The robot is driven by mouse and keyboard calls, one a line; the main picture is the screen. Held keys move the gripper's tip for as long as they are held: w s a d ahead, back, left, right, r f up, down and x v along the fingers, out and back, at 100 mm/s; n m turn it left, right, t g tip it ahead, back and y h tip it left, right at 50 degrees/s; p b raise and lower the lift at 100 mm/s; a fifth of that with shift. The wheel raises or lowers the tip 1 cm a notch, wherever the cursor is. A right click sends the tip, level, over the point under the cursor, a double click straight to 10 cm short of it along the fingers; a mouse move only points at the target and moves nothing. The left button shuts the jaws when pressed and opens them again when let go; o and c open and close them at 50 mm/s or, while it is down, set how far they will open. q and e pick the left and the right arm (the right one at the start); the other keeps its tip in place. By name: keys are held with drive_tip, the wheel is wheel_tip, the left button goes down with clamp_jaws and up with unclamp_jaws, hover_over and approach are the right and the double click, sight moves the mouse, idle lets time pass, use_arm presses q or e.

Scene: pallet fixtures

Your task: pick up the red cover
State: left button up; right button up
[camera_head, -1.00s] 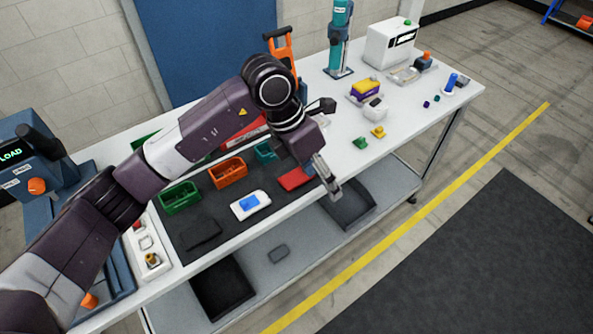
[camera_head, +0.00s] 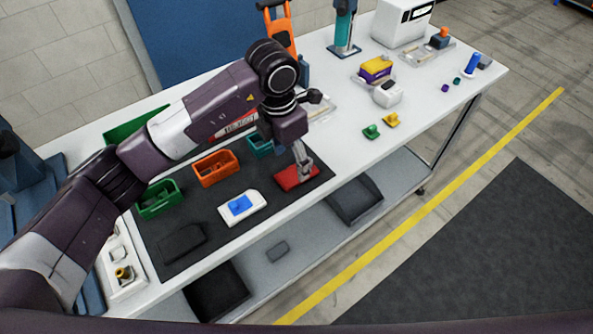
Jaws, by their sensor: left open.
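The red cover (camera_head: 287,183) lies flat on the dark mat near the front edge of the table. My left gripper (camera_head: 303,176) points down over the cover, with its fingers at the cover and hiding part of it. The gripper is open. Whether the fingers touch the cover cannot be told from this angle. My right gripper is not in view.
A white block with a blue top (camera_head: 256,211) and a black plate (camera_head: 181,243) lie on the mat (camera_head: 215,236). Behind them stand green (camera_head: 158,205), orange (camera_head: 216,180) and teal (camera_head: 258,147) bins. Small green (camera_head: 371,132) and yellow (camera_head: 391,121) parts sit right.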

use_arm(q)
drive_tip(key=f, duration=0.1)
drive_tip(key=f+p, duration=0.1)
drive_tip(key=f, duration=0.1)
drive_tip(key=d+f+p, duration=0.1)
drive_tip(key=shift+w+d+f, duration=0.1)
drive_tip(key=shift+w+f, duration=0.05)
drive_tip(key=shift+w, duration=0.1)
drive_tip(key=shift+f, duration=0.25)
drive_tip(key=shift+c, duration=0.5)
drive_tip(key=c, duration=1)
drive_tip(key=shift+c, duration=0.7)
drive_tip(key=shift+r, duration=0.15)
